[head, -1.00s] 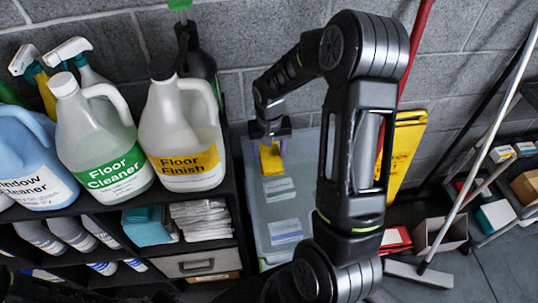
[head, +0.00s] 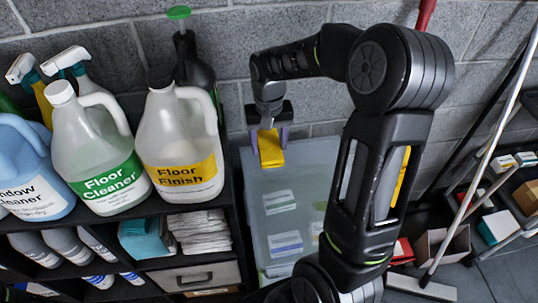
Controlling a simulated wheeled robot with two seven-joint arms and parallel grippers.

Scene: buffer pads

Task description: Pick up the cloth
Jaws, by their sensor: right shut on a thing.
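A yellow cloth (head: 270,149) hangs in my right gripper (head: 268,132), which is shut on it. The gripper points down, above the far part of a translucent grey bin or lid (head: 258,206), and the cloth looks clear of that surface. My right arm comes in from the lower middle, rises on the right and bends over to the gripper. It hides part of the floor and wall behind it. My left gripper is not in view.
A dark shelf (head: 236,230) at left holds large jugs (head: 180,140), spray bottles and folded white cloths (head: 200,230). Labelled packs (head: 280,202) show on the grey bin. Poles (head: 490,150) and small boxes (head: 440,246) stand at right. A block wall closes the back.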

